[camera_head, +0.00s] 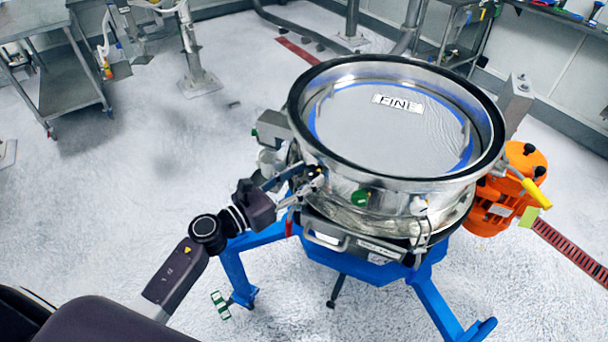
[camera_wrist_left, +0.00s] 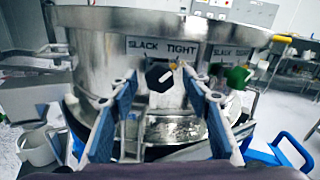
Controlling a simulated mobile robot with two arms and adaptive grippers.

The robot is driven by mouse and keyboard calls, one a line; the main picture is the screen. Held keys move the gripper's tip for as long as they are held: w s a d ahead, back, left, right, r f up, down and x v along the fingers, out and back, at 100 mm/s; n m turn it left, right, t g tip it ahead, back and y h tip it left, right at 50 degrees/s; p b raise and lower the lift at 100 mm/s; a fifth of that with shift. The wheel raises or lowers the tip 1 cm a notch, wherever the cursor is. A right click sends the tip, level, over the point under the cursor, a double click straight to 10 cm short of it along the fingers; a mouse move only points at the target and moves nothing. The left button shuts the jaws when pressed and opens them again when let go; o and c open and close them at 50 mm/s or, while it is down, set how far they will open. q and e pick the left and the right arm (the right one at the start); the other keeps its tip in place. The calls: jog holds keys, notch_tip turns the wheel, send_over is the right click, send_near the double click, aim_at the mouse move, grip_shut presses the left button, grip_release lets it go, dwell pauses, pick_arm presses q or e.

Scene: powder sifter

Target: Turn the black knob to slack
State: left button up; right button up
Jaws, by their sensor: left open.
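The black knob (camera_wrist_left: 160,76) sits on the sifter's steel side wall in the left wrist view, under a label (camera_wrist_left: 162,47) reading SLACK TIGHT. It has a white pointer mark. My left gripper (camera_wrist_left: 158,88) is open, with one finger on each side of the knob's position; I cannot tell whether either touches it. In the head view my left gripper (camera_head: 306,182) is at the sifter's left front side and hides the black knob. A green knob (camera_wrist_left: 237,77) sits to the right under a second SLACK label; it also shows in the head view (camera_head: 360,198).
The round sifter (camera_head: 420,190) holds a mesh screen marked FINE and stands on a blue frame (camera_head: 270,237). An orange motor (camera_head: 497,205) is at its right. A steel cart (camera_head: 70,95) stands back left.

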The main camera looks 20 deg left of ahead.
jog(key=shift+a, duration=0.2)
pick_arm(q)
jog(key=c, duration=1.2)
jog(key=shift+o, duration=0.2)
pick_arm(e)
jog(key=shift+s+a, duration=0.1)
jog(key=shift+s, duration=0.15)
